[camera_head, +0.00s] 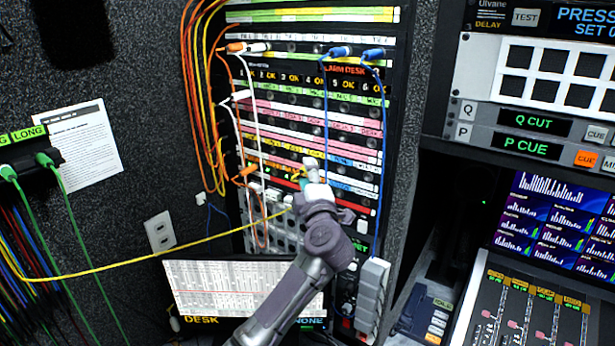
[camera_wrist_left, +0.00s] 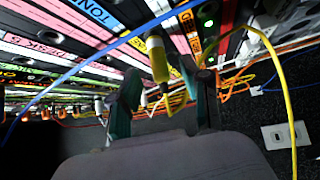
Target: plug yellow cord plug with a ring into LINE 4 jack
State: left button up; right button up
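The yellow plug (camera_wrist_left: 157,58) stands between the fingers of my left gripper (camera_wrist_left: 160,80) in the left wrist view, close to the jack panel. A gap shows between the plug and at least one finger, so the fingers look apart, not closed on it. Its yellow cord (camera_head: 150,253) sags from the left wall to my left gripper (camera_head: 305,178) in the head view. The gripper hides the plug there. The jack panel (camera_head: 270,108) has rows of coloured label strips. I cannot pick out the LINE 4 label. I cannot tell whether the plug's tip is in a jack. My right gripper is out of view.
Blue cords (camera_head: 326,110) hang down the panel beside my gripper, and one crosses close in the left wrist view (camera_wrist_left: 95,58). Orange cords (camera_head: 190,90) and white cords crowd the panel's left side. A tilted screen (camera_head: 235,285) is below. A wall outlet (camera_head: 160,231) is at left.

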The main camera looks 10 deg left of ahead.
pick_arm(q)
jog(key=shift+s, duration=0.1)
jog(key=v, duration=1.2)
